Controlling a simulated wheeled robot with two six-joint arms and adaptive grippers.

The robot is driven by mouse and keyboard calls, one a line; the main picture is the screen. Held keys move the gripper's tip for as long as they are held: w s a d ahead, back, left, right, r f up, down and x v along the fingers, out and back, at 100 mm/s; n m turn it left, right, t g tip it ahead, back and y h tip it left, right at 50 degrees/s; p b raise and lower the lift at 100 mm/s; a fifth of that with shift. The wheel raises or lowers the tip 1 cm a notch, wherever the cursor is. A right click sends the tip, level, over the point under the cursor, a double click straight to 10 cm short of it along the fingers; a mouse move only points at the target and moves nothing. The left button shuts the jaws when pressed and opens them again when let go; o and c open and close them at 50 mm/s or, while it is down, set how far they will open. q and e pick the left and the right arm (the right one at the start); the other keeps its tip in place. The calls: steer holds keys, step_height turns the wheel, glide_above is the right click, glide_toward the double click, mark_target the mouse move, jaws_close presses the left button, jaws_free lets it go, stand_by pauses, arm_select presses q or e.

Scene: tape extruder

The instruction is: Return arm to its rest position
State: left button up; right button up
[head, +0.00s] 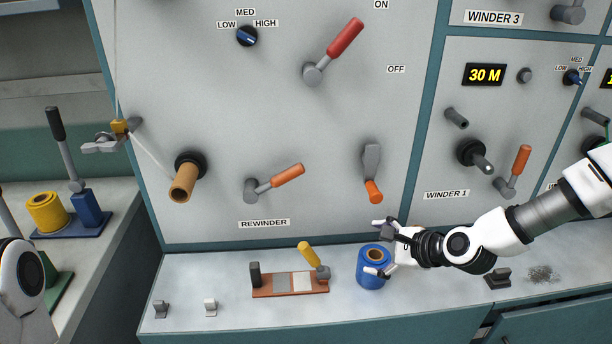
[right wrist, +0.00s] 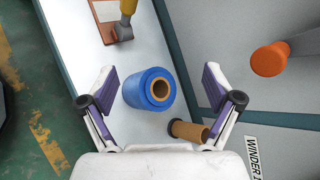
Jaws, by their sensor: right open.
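My right gripper (head: 378,246) is open over the ledge in front of the rewinder panel. A blue tape roll (head: 372,268) with a tan core stands upright on the ledge, partly covered by this gripper in the head view. In the right wrist view the blue roll (right wrist: 150,89) lies between the two spread fingers (right wrist: 160,92), and I see no finger closed on it. A tan cardboard core (right wrist: 188,130) shows near the right finger in the right wrist view. My left gripper is not in view; only a white link, likely of my left arm, shows at the lower left.
The grey panel carries a red lever (head: 345,40), orange-handled levers (head: 288,175) and a tan core on the rewinder spindle (head: 184,184). A brown splicing block (head: 262,291) with a yellow handle sits left of the blue roll. A yellow roll (head: 45,212) stands on the left bench.

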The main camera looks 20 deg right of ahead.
steer(key=s+a+f+n+g+h+p, duration=0.1)
steer(key=s+a+f+n+g, duration=0.1)
steer(key=s+f+n, duration=0.5)
steer(key=s+a+f+n+g+h+p, duration=0.1)
steer(key=s+a+f+n+g+h, duration=0.1)
steer(key=s+f+n+g, duration=0.2)
steer(key=s+a+f+n+g+h+p, duration=0.1)
steer(key=s+f+n+g, duration=0.3)
steer(key=s+f+n, duration=0.6)
steer(key=shift+s+a+f+n+p, duration=0.35)
steer(key=shift+s+a+f, duration=0.45)
steer(key=shift+s, duration=1.55)
